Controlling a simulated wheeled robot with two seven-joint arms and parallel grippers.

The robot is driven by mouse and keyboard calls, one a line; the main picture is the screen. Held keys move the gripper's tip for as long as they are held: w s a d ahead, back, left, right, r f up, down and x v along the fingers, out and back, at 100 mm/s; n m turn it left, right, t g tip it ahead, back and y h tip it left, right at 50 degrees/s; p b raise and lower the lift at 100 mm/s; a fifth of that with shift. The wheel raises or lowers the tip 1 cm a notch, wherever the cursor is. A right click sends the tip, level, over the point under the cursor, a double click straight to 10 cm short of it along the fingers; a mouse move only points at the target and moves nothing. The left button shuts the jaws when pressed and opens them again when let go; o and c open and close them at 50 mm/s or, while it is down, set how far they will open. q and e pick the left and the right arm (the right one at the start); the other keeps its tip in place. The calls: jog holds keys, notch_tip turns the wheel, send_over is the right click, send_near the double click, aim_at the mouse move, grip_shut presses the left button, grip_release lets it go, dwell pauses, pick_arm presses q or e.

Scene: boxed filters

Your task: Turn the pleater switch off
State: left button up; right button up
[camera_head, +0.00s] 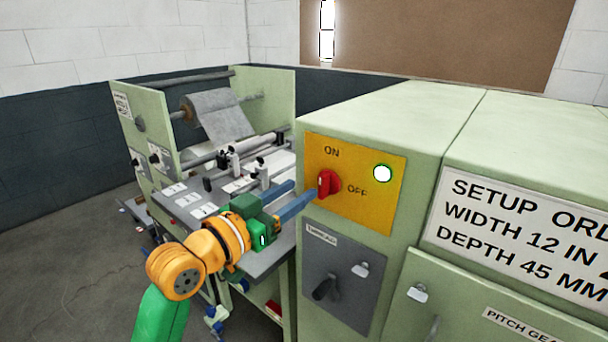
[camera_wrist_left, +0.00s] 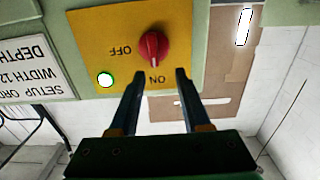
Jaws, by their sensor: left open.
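The red pleater switch knob (camera_head: 328,184) is on a yellow panel (camera_head: 375,212) marked ON above and OFF to its right. The knob's ridge stands nearly upright, in line with ON. It also shows in the left wrist view (camera_wrist_left: 152,47), upside down, with a pale line along the ridge. A round lamp (camera_head: 382,173) on the panel glows white with a green rim. My left gripper (camera_head: 306,189) is open, its blue fingers pointing at the panel close to the knob. In the left wrist view the knob lies just beyond the gap between the fingertips; contact is not clear. My right gripper is out of view.
A grey panel (camera_head: 340,284) with a black lever (camera_head: 326,288) is below the yellow one. A setup-order sign (camera_head: 525,232) is to the right. The pleating machine's bench with a paper roll (camera_head: 215,118) stands behind my left arm. Open floor lies at left.

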aim_at(321, 180)
pick_arm(q)
jog(key=w+d, duration=0.1)
jog(key=w+d+p, duration=0.1)
jog(key=w+d, duration=0.1)
jog(key=d, duration=0.1)
jog(key=shift+d+r, duration=0.1)
jog(key=shift+r, duration=0.2)
jog(key=shift+w+f, duration=0.15)
jog(key=shift+w, duration=0.1)
jog(key=shift+w+a+f, duration=0.15)
jog(key=shift+w+a, duration=0.05)
jog(key=shift+a, duration=0.05)
jog(key=shift+s+d, duration=0.15)
grip_shut()
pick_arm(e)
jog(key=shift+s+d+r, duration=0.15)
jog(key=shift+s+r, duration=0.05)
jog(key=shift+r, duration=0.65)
